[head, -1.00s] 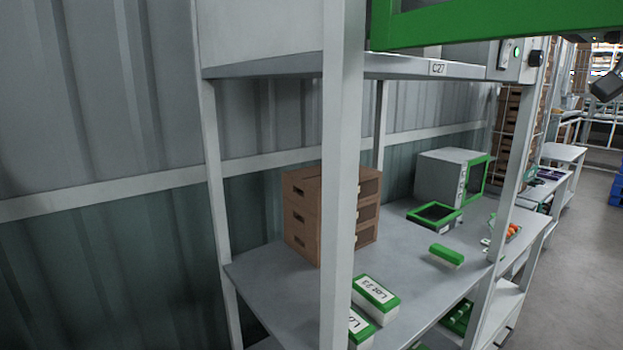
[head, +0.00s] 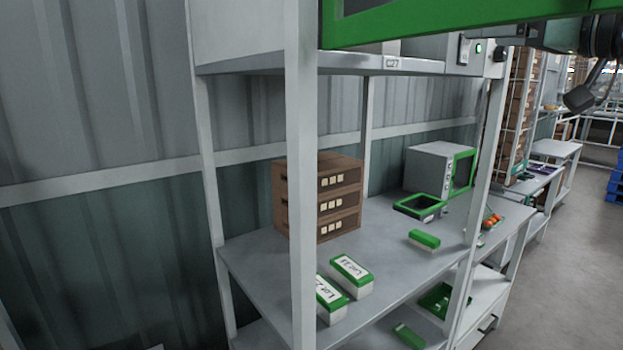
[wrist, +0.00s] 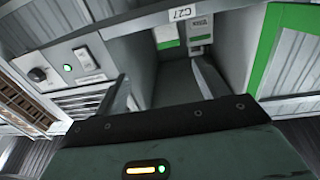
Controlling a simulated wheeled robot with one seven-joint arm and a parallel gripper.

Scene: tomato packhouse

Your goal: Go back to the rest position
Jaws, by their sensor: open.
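My gripper (wrist: 163,78) shows in the wrist view with its two dark fingers apart and nothing between them. It points toward the open compartment labelled C27 (wrist: 181,13), where a green-and-white box (wrist: 167,36) and a pale box (wrist: 200,30) stand. I cannot tell the exact gap to the compartment. In the head view, part of my arm shows at the top right, in front of the rack; the fingers are not clear there.
A green-framed door (head: 420,22) stands open across the top of the head view, close to my arm. A white rack post (head: 302,190) rises in front. The shelf below holds brown crates (head: 290,200), Lot boxes (head: 352,276) and a grey oven-like box (head: 425,168).

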